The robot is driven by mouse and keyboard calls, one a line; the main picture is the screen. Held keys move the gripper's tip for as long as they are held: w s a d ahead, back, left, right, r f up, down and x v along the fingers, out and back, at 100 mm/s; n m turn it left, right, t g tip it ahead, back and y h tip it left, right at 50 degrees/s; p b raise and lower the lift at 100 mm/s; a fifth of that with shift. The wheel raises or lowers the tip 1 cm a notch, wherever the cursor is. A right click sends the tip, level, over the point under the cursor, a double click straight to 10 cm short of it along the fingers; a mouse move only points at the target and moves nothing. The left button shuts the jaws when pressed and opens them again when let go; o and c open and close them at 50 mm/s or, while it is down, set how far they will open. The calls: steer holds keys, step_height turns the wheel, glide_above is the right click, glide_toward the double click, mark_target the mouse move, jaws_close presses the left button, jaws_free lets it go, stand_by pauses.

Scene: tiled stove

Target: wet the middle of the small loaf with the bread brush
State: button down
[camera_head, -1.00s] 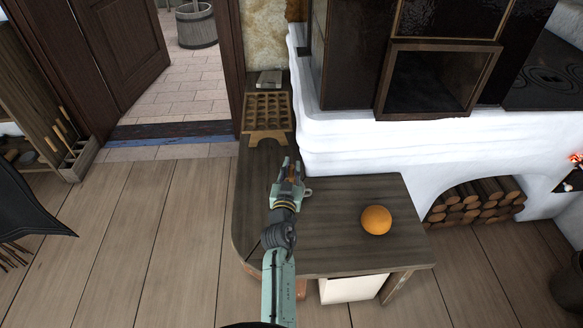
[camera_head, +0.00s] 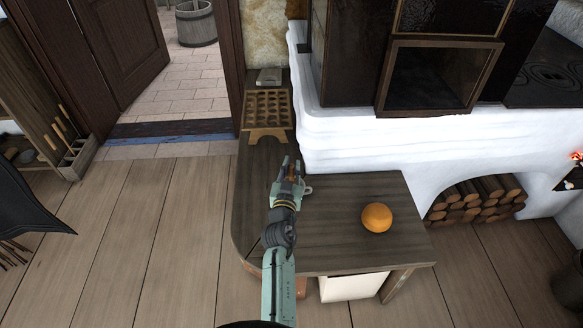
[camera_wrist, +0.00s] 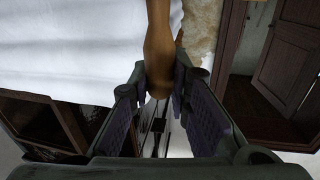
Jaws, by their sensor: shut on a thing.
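The small loaf (camera_head: 376,218), round and orange-brown, sits on the right part of the dark wooden bench. My gripper (camera_head: 291,168) is over the bench, to the left of the loaf and farther back, clear of it. In the wrist view my gripper (camera_wrist: 160,88) is shut on a brown wooden handle (camera_wrist: 158,42), which I take for the bread brush. The handle runs up out of the picture. The brush's bristles cannot be made out. The loaf is not in the wrist view.
A wooden rack with rows of holes (camera_head: 267,108) stands at the back of the bench (camera_head: 335,240). The white stove wall (camera_head: 390,145) rises behind the bench. Firewood (camera_head: 475,200) fills the arch at right. The bench top between my gripper and the loaf is clear.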

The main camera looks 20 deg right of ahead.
steer(key=shift+f+b, duration=0.75)
stand_by(1.8)
steer(key=shift+r, duration=0.1)
steer(key=shift+r+p, duration=2.85)
steer(key=shift+r, duration=0.8)
steer(key=shift+f, duration=0.1)
